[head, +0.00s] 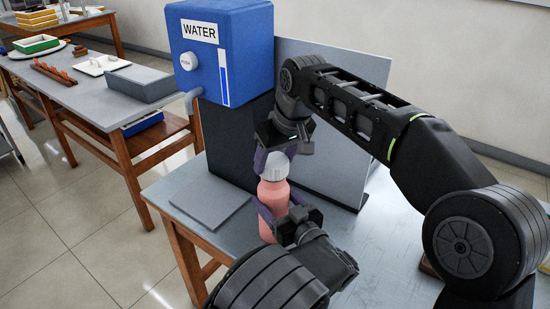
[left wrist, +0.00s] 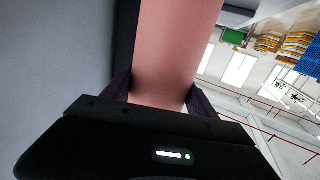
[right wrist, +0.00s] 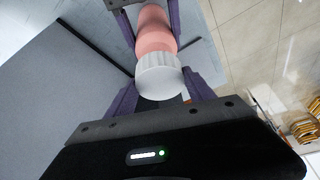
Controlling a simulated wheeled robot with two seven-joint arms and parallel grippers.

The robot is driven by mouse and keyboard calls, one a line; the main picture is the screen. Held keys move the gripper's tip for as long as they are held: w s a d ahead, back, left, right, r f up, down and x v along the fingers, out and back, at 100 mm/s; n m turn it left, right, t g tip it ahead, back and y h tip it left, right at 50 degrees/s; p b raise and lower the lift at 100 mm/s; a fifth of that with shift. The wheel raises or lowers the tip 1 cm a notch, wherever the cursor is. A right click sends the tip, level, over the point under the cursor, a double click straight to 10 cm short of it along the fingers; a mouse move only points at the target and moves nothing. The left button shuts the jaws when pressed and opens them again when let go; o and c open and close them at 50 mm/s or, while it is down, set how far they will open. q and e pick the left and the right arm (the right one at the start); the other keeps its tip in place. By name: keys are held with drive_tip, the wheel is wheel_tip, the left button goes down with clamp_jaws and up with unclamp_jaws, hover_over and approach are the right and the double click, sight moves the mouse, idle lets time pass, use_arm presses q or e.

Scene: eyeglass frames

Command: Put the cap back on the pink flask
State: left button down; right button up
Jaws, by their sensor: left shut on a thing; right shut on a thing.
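My right gripper (head: 275,150) is shut on the cap from above. In the right wrist view the cap (right wrist: 158,78) sits between the purple fingers, against the pink neck. I cannot tell how far it is seated.
A blue water dispenser (head: 222,50) with a spout stands behind the flask on a dark stand. A grey panel (head: 335,140) is behind my right arm. A flat grey plate (head: 210,201) lies left of the flask.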

drive_tip(key=shift+f, duration=0.1)
idle(0.3)
drive_tip(key=shift+f, duration=0.75)
drive_tip(key=shift+f, duration=0.6)
idle(0.4)
